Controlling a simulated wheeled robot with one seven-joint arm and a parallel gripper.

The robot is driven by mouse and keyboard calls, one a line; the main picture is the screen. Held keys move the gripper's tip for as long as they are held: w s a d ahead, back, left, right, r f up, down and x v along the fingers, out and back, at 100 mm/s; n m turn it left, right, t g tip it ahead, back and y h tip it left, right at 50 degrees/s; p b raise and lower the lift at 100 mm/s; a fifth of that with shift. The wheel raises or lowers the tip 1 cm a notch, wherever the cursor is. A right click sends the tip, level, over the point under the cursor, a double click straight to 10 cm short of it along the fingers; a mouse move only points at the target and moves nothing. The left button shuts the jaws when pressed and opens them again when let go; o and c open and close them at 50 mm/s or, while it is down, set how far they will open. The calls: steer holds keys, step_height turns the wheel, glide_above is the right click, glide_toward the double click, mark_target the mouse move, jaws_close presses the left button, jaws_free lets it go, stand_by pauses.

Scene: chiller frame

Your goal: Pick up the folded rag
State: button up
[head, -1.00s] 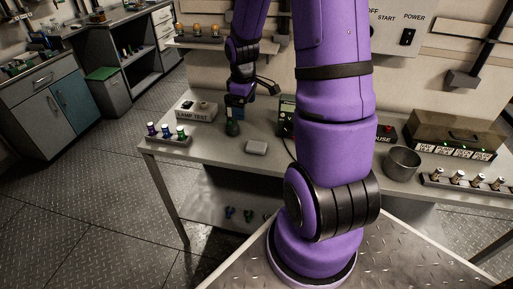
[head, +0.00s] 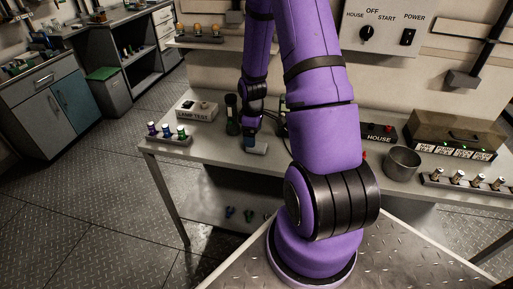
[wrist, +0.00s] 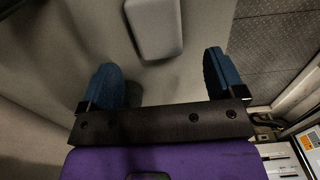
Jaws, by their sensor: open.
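The folded rag (head: 257,149) is a small pale grey pad lying flat on the bench, just in front of my gripper in the head view. In the wrist view the rag (wrist: 155,26) lies ahead of my gripper (wrist: 164,78), between the lines of its two blue fingers and apart from both. My gripper (head: 249,141) points down close above the bench at the rag's back edge. Its jaws are open with nothing between them. The far end of the rag is cut off by the wrist view's top edge.
A dark green bottle-like item (head: 232,115) stands close left of my gripper. The lamp test box (head: 197,110) and a rack of coloured cells (head: 168,137) are farther left. A metal cup (head: 403,163) stands right. The bench front near the rag is clear.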

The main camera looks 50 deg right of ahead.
mark_target(256, 147)
steer(key=shift+f, duration=2.45)
steer(key=c, duration=1)
